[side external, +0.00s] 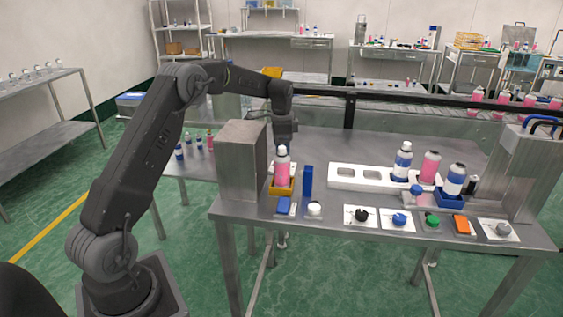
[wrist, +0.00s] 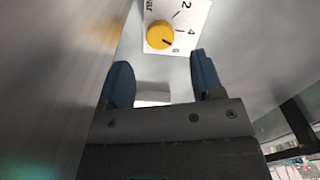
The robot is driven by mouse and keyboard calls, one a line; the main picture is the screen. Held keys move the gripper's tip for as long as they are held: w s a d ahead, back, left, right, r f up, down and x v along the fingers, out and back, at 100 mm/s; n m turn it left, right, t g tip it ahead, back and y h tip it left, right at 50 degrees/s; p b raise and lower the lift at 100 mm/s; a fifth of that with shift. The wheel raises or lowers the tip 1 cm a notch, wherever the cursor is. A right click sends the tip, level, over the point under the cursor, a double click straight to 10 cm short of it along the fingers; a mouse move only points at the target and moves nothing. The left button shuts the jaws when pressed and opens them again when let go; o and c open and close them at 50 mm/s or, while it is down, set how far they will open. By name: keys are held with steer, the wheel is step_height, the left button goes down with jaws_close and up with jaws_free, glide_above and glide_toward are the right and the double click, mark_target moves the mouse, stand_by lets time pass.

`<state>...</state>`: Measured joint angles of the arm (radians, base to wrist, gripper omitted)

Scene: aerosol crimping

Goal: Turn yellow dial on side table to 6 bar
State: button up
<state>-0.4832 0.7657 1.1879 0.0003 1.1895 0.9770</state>
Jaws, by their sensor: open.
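The yellow dial (wrist: 160,36) sits on a white scale plate (wrist: 186,30) marked "bar", with 2, 4 and 6 readable. Its black pointer line aims toward the lower right, at or very near the 6. My gripper (wrist: 163,76) is open, with its two blue-grey fingertips apart and nothing between them. In the wrist view the dial lies just beyond the fingertips, clear of both. In the side external view my wrist reaches down behind the pink bottle (side external: 283,172); the fingertips and the dial are hidden there.
A tall grey metal box (side external: 242,160) stands close left of my wrist. The bottle stands in a yellow holder (side external: 281,190), beside a blue upright block (side external: 308,181). A white rack (side external: 360,177) and several small coloured controls line the front table. A dark rail runs behind.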

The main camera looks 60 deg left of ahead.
step_height(320, 180, down, 6)
steer(key=shift+r, duration=0.15)
steer(key=shift+c, duration=0.2)
steer(key=c, duration=0.9)
steer(key=shift+m, duration=2.2)
steer(key=o, duration=0.9)
steer(key=shift+o, duration=0.2)
steer(key=shift+r, duration=0.1)
step_height(320, 180, up, 14)
